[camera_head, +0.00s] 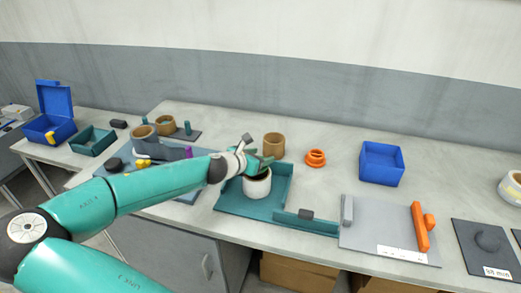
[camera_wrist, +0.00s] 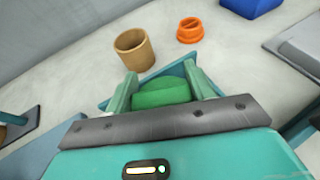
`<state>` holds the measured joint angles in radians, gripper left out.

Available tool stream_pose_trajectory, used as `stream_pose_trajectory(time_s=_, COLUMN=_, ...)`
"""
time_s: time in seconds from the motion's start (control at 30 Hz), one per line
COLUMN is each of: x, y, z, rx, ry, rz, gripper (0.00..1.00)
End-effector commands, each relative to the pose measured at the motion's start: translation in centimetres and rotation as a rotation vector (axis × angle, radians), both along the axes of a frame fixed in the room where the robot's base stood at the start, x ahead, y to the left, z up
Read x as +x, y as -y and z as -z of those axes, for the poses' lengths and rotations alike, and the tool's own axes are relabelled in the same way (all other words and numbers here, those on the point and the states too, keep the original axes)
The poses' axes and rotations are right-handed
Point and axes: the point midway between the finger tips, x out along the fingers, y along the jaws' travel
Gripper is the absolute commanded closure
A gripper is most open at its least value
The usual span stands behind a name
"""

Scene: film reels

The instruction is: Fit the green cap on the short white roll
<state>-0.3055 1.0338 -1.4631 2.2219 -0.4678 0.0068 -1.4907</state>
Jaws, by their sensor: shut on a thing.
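The short white roll (camera_head: 257,187) stands upright on the teal tray (camera_head: 234,205) in the head view. My gripper (camera_head: 260,164) is right above the top of the roll. In the wrist view the green cap (camera_wrist: 162,95) sits between the two fingers of my gripper (camera_wrist: 160,82), and they are shut on it. In the head view the cap is mostly hidden by the fingers. I cannot tell whether the cap touches the roll. The roll is hidden in the wrist view, behind the cap and gripper.
A tan roll (camera_head: 274,145) stands behind the tray, with an orange ring-shaped piece (camera_head: 315,158) to its right. A blue box (camera_head: 381,164) stands further right. A grey board (camera_head: 375,228) with an orange handle (camera_head: 421,226) lies right of the tray.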

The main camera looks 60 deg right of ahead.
Motion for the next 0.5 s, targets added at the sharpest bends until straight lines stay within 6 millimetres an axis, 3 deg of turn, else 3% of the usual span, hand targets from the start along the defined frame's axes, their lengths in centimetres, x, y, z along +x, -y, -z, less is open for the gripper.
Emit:
stream_pose_trajectory(time_s=0.2, x=-0.2, y=0.1, z=1.3, rx=0.0, ry=0.0, rz=0.001, gripper=0.69)
stream_pose_trajectory(time_s=0.5, x=-0.4, y=0.1, z=1.5, rx=0.0, ry=0.001, rz=0.0, gripper=0.69)
